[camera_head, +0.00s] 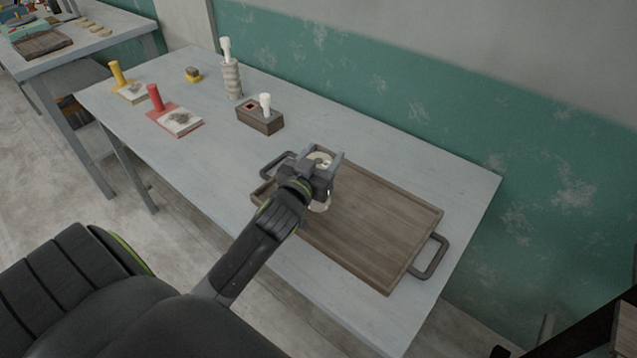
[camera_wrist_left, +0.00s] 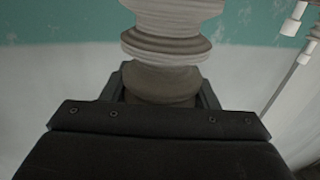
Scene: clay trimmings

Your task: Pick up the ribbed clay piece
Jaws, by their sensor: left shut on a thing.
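The ribbed clay piece (camera_wrist_left: 165,45) is pale, with stacked rings of differing width, and stands between the fingers in the left wrist view. In the head view its pale top (camera_head: 320,158) shows between the fingers, and a pale part shows below the gripper. My left gripper (camera_head: 325,168) is shut on it, over the left end of the wooden tray (camera_head: 375,225). The wrist body hides much of the piece, and I cannot tell whether its base touches the tray. My right gripper is not in view.
The tray has dark handles (camera_head: 432,257) and its right part is bare. On the grey table (camera_head: 220,165) stand a brown box (camera_head: 260,120), a grey ribbed holder (camera_head: 232,80), and red (camera_head: 155,98) and yellow (camera_head: 117,73) tools beside pale blocks. A wall runs behind.

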